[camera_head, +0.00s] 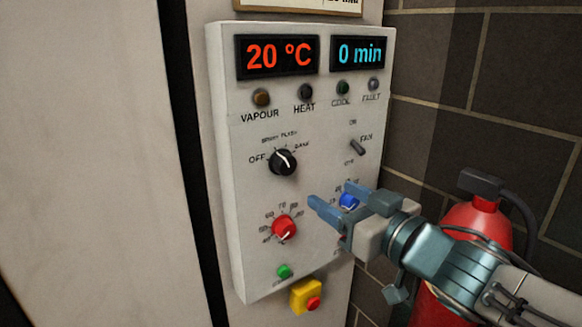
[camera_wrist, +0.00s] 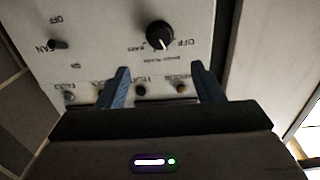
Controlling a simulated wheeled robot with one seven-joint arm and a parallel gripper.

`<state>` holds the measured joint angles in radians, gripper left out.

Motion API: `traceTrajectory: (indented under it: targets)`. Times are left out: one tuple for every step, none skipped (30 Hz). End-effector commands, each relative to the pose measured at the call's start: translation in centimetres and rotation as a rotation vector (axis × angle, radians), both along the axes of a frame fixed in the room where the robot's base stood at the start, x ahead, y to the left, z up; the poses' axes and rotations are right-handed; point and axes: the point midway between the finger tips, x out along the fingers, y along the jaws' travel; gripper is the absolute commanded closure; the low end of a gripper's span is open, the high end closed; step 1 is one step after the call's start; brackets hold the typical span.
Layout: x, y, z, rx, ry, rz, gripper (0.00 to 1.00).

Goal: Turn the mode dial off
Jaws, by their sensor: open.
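The mode dial (camera_head: 283,161) is a round black knob with a white mark, on the upper left of the pale control panel (camera_head: 320,120). An OFF label is at its left, with other labels above and to its right. My gripper (camera_head: 332,194) has blue fingers spread apart and empty. It is below and right of the dial in the head view, apart from it.
A red knob (camera_head: 284,228) and a blue knob (camera_head: 349,201), partly behind my gripper, are lower on the panel. A fan switch (camera_head: 357,147) is at right. A yellow box with a red button (camera_head: 306,296) is below. A red extinguisher (camera_head: 476,222) stands at right.

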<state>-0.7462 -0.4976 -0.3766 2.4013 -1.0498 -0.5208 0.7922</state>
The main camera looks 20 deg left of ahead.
Motion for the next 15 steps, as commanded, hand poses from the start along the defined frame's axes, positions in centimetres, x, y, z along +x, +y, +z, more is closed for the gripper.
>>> traceTrajectory:
  targets:
    - [0.2, 0.3, 0.0, -0.001, -0.001, 0.003, 0.39]
    - [0.4, 0.5, 0.0, -0.001, -0.001, 0.003, 0.39]
    - [0.6, 0.8, -0.1, -0.003, 0.000, 0.002, 0.39]
    - [0.9, 1.1, -0.1, -0.003, 0.000, 0.002, 0.39]
    - [1.1, 1.4, -0.1, -0.003, 0.000, 0.002, 0.39]
    - [1.5, 1.8, -0.2, -0.004, 0.000, 0.002, 0.39]
    - [1.8, 2.1, -0.2, -0.002, 0.001, 0.002, 0.39]
    - [2.1, 2.5, -0.2, -0.004, 0.000, 0.002, 0.39]
    - [2.5, 2.9, -0.1, -0.004, 0.000, 0.001, 0.39]
    - [2.8, 3.3, -0.1, -0.004, 0.000, 0.001, 0.39]
    - [3.1, 3.6, -0.2, -0.004, 0.001, 0.001, 0.39]
    - [3.5, 4.1, -0.2, -0.004, 0.002, 0.000, 0.39]
    - [3.8, 4.5, -0.2, -0.004, 0.001, 0.001, 0.39]
    - [4.1, 4.8, -0.1, -0.004, 0.000, 0.001, 0.39]
    - [4.5, 5.3, -0.1, -0.004, 0.002, 0.000, 0.39]
